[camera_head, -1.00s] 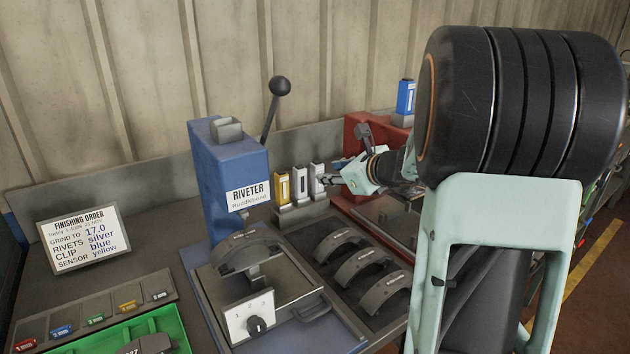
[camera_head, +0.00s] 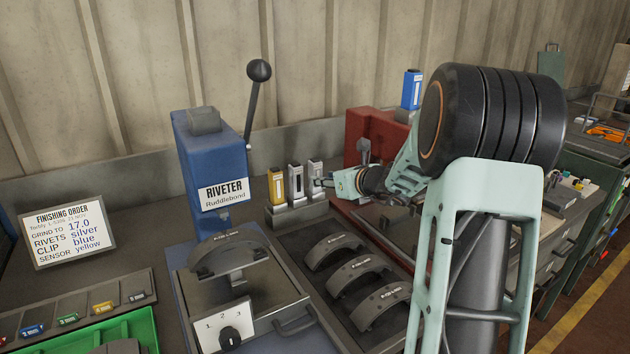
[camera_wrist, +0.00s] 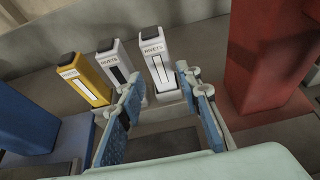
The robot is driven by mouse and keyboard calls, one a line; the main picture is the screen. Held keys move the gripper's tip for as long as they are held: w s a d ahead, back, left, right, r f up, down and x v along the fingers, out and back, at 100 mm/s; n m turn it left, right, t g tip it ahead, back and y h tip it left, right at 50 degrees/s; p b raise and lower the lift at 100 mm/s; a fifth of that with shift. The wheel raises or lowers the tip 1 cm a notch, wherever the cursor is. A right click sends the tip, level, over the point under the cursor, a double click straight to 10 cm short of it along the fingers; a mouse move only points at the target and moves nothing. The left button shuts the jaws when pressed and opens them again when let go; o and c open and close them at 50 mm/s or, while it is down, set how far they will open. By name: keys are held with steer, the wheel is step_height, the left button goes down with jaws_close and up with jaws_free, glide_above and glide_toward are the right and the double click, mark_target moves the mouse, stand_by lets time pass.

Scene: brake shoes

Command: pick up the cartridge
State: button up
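Three upright rivet cartridges stand in a row in a grey holder (camera_head: 298,216): a yellow one (camera_head: 277,187), a middle grey-white one with a dark strip (camera_head: 296,183) and a right one with a white strip (camera_head: 315,176). In the wrist view they are the yellow (camera_wrist: 85,80), middle (camera_wrist: 115,66) and right cartridge (camera_wrist: 156,58). My gripper (camera_head: 327,182) is close beside the right cartridge. Its blue-padded fingers (camera_wrist: 163,92) are open, with the right cartridge lying ahead between their tips. Whether they touch it cannot be told.
The blue riveter (camera_head: 215,165) with its upright lever stands left of the cartridges. A red machine (camera_head: 372,130) with a blue cartridge (camera_head: 411,90) on top is behind my gripper. Several brake shoes (camera_head: 358,275) lie in a tray in front.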

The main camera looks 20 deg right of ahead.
mark_target(318, 173)
steer(key=shift+w+r+x, duration=0.1)
steer(key=shift+r+x, duration=0.1)
steer(key=shift+x, duration=0.85)
steer(key=shift+w+r+x, duration=0.1)
steer(key=shift+r+x, duration=0.1)
steer(key=shift+x, duration=0.85)
steer(key=shift+w+r+x, duration=0.1)
steer(key=shift+r+x, duration=0.1)
steer(key=shift+x, duration=0.85)
steer(key=shift+s, duration=0.1)
jaws_close()
